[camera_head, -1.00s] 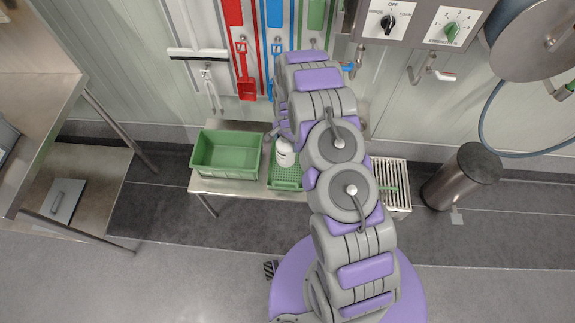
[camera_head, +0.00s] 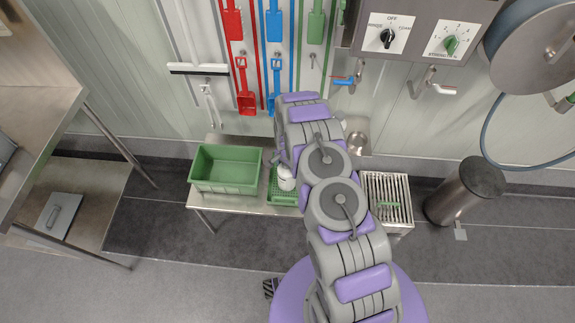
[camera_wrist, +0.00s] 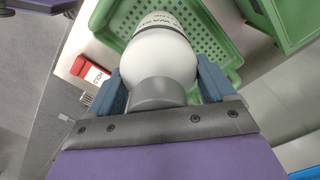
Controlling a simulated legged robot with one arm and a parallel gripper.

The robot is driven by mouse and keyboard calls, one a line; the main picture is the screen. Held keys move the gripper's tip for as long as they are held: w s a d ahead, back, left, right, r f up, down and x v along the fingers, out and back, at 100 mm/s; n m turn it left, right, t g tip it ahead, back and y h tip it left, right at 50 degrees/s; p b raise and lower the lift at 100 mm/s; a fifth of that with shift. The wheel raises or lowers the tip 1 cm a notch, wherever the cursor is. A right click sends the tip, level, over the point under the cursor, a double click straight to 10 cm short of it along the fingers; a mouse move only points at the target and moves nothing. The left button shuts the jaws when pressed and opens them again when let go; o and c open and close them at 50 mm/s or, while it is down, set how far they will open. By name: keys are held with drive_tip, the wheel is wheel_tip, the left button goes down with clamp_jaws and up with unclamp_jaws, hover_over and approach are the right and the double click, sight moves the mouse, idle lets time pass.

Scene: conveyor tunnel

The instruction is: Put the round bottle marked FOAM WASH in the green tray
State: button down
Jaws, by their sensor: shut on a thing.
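A white round bottle (camera_head: 287,178) with a grey cap shows beside my arm in the head view. In the wrist view the bottle (camera_wrist: 163,52) has dark lettering on its far side, only partly readable. My gripper (camera_wrist: 160,74) is shut on it, a blue finger on each side near the cap. The green tray (camera_head: 273,193), shallow and perforated, lies on the steel bench behind and below the bottle, partly hidden by my arm. It also fills the upper middle of the wrist view (camera_wrist: 211,33). I cannot tell whether the bottle touches the tray.
A deeper green bin (camera_head: 228,188) stands left of the tray on the bench (camera_head: 240,207). A red-and-white box (camera_wrist: 89,70) lies near the tray. A steel bin (camera_head: 466,190) stands at far right.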

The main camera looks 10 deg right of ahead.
wheel_tip(320, 180, down, 3)
drive_tip(key=shift+w+r, duration=0.1)
drive_tip(key=shift+r, duration=0.2)
unclamp_jaws()
